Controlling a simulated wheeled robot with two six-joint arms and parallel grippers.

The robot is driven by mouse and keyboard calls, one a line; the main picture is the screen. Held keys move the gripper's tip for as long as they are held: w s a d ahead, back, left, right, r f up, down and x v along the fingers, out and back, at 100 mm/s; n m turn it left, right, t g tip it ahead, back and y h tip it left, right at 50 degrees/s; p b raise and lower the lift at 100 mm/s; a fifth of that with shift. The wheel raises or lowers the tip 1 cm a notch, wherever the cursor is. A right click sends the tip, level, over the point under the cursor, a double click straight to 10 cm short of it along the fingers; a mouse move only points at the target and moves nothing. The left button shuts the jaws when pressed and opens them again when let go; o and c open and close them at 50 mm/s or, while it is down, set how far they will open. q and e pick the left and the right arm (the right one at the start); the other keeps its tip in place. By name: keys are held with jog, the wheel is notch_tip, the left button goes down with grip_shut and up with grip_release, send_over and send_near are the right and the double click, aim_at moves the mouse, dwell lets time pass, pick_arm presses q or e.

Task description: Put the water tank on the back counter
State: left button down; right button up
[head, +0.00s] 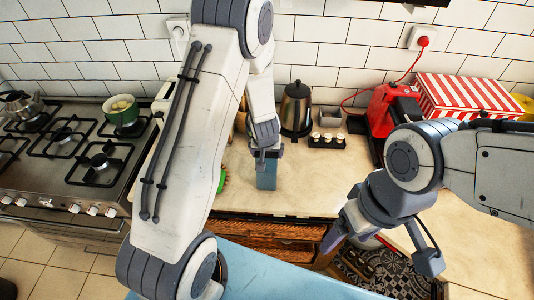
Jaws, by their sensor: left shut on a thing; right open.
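The water tank (266,180) is a small blue box, seen at the back counter (300,190) near its front edge. My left gripper (266,160) reaches down from above and is shut on the top of the tank. The tank looks upright; I cannot tell whether its base touches the counter. My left arm hides the counter to the left of it. My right gripper (382,252) is open and empty, in front of the counter at the right, with its fingers spread wide.
A dark kettle (295,108), a black tray with small cups (327,140) and a red coffee machine (388,115) stand behind the tank. A red-striped box (465,95) is at the right. A stove (70,150) with a green pot (121,110) is at the left. Counter right of the tank is clear.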

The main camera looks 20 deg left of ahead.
pick_arm(q)
grip_release()
jog(key=shift+r+p, duration=0.35)
jog(key=shift+r, duration=0.1)
jog(key=p+v, duration=0.5)
jog(key=v, duration=0.6)
jog(key=shift+s, duration=0.3)
jog(key=shift+d+r, duration=0.1)
jog(key=shift+r, duration=0.05)
jog(key=s+r+m+g+h, duration=0.1)
jog(key=s+r+m+g, duration=0.15)
jog(key=s+r, duration=0.75)
jog(key=s+d+f+m+g+h+b, duration=0.1)
jog(key=s+d+f+m+b, duration=0.7)
jog(key=s+d+f+b, duration=0.3)
jog(key=s+d+b, duration=0.3)
jog(key=b, duration=0.2)
jog(key=shift+s+d+g, duration=0.2)
jog(key=shift+s+g, duration=0.15)
jog(key=shift+s, duration=0.05)
